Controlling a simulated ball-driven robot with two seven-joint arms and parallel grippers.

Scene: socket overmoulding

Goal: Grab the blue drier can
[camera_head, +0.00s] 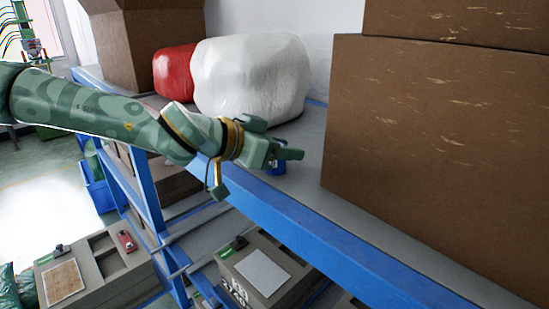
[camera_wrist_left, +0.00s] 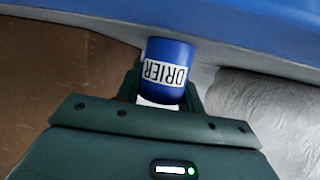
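The blue drier can (camera_head: 277,169) stands near the front edge of the shelf in the head view, partly hidden by my left gripper (camera_head: 289,154). In the left wrist view the blue can (camera_wrist_left: 169,55) has a white label reading DRIER, which appears upside down. My left gripper (camera_wrist_left: 165,92) has its fingers spread on either side of the can, and the can sits between them. I see no clear sign of the fingers pressing on it. The finger tips are partly hidden behind the can. My right gripper is not in view.
The can's shelf has a blue front edge (camera_head: 330,237). A large cardboard box (camera_head: 430,150) stands to the right. A white wrapped bundle (camera_head: 250,75) and a red one (camera_head: 174,72) lie behind. A lower shelf holds a grey case with a white sheet (camera_head: 263,272).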

